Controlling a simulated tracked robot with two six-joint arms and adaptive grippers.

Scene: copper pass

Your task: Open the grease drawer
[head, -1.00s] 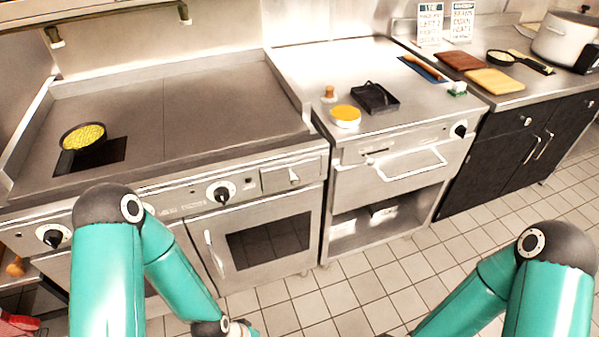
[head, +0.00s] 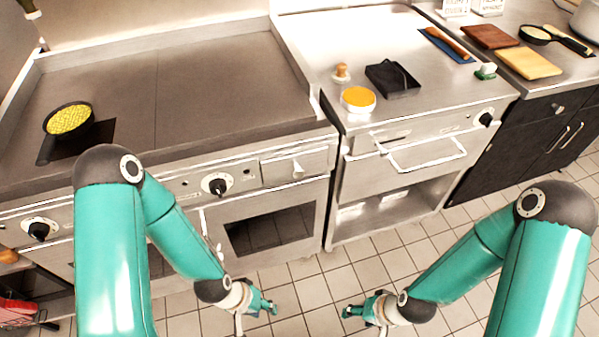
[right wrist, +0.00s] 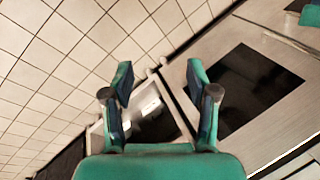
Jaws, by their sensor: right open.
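A small drawer front with a short pull (head: 298,167) is set in the steel panel under the griddle, right of a black knob. It sits flush and looks shut. A wider drawer front with a long bar handle (head: 428,155) is in the unit to its right; I cannot tell from a label which is the grease drawer. My left gripper (head: 264,303) is low over the floor in front of the oven, its jaws too small to judge. My right gripper (head: 352,312) is also low, apart from both fronts; in the right wrist view it is open and empty (right wrist: 158,78).
The griddle (head: 215,95) carries a pan of yellow food (head: 70,119) at its left. An orange-topped white bowl (head: 358,99) and a black tray (head: 392,79) stand on the right counter. An oven door (head: 270,232) is below the griddle. Tiled floor lies clear between my grippers.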

